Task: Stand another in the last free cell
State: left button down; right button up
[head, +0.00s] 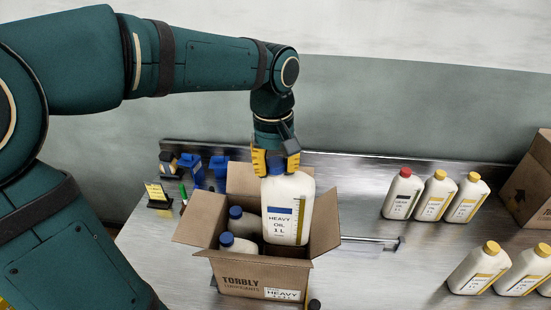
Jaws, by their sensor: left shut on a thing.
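My left gripper (276,165) is shut on the neck end of a white bottle (287,212) with a blue-striped label reading "HEAVY OIL 1 L". It holds the bottle upright over the right part of an open cardboard carton (238,274). Two white bottles with blue caps stand in the left part of the carton, one at the back (243,220) and one at the front (232,243). My right gripper is out of view.
The carton's flaps are spread outward. White bottles with one red cap (403,194) and several yellow caps (464,199) stand to the right. Another carton (533,190) is at the right edge. Blue holders (192,170) and a yellow sign (157,194) stand at the left.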

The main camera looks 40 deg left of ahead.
pick_arm(q)
jog(key=shift+f, duration=0.45)
notch_tip(320, 180, down, 6)
jog(key=shift+r+b, duration=0.2)
jog(key=shift+b, duration=0.75)
notch_tip(320, 180, down, 9)
jog(key=b, duration=0.7)
notch_tip(320, 180, down, 8)
jog(key=b, duration=0.6)
jog(key=shift+f+b, duration=0.1)
jog(key=shift+b, duration=0.3)
jog(key=shift+f+b, duration=1)
jog(key=shift+f, duration=0.3)
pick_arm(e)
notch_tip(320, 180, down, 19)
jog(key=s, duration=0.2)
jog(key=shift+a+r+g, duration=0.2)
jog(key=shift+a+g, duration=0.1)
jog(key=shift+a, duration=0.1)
pick_arm(q)
jog(key=shift+f+b, duration=0.5)
jog(key=shift+f, duration=0.1)
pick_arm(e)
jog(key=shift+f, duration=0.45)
pick_arm(q)
jog(key=c, duration=0.6)
grip_release()
notch_tip(320, 180, up, 12)
jog(key=shift+s+a+r, duration=0.1)
jog(key=shift+s+a, duration=0.05)
